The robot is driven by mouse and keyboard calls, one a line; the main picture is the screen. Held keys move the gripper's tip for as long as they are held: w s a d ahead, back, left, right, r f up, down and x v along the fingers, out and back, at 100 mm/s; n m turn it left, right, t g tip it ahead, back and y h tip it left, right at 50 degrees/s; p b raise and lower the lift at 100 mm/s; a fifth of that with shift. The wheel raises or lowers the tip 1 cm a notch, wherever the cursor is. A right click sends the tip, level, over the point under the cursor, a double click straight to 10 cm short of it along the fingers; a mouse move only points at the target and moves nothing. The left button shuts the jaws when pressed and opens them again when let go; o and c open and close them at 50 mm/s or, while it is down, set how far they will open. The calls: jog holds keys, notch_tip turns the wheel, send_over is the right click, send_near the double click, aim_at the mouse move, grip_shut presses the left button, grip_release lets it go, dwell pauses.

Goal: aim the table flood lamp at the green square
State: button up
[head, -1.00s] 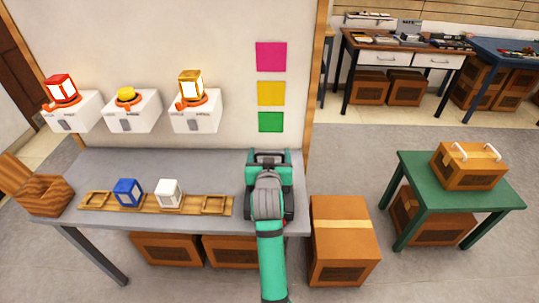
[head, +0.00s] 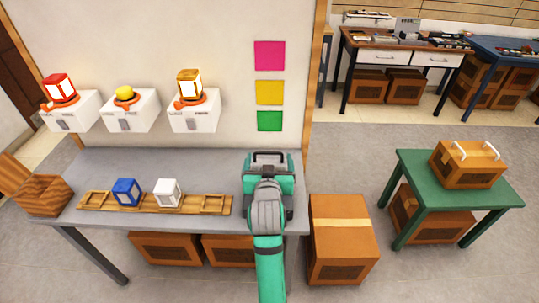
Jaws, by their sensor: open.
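The table flood lamp is a teal, boxy thing (head: 286,165) with a dark carrying handle, at the right end of the grey table (head: 220,170). The green square (head: 269,121) is on the pale wall behind the table, just above and beyond the lamp. My teal arm comes up from the bottom edge, and its grey wrist covers the lamp's middle and front. My gripper (head: 267,187) is open at the lamp, but its fingers are mostly hidden, so contact cannot be told. The lamp's face and any light from it are not visible.
Yellow (head: 269,92) and magenta (head: 269,55) squares hang above the green one. A cardboard box (head: 340,245) stands right of the table.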

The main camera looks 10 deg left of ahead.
jog(key=v, duration=0.6)
jog(key=shift+f, duration=0.1)
dwell(0.3)
jog(key=s+d+f+m, duration=0.2)
jog(key=s+d+f, duration=0.1)
jog(key=s+f, duration=1.5)
jog(key=s+d+h, duration=0.1)
jog(key=s+d, duration=0.1)
jog(key=s, duration=1)
jog(key=s+d, duration=0.3)
jog(key=s, duration=1)
jog(key=shift+n+t+h, duration=0.3)
jog(key=shift+h, duration=0.1)
jog(key=shift+s, duration=0.1)
jog(key=shift+c, duration=0.5)
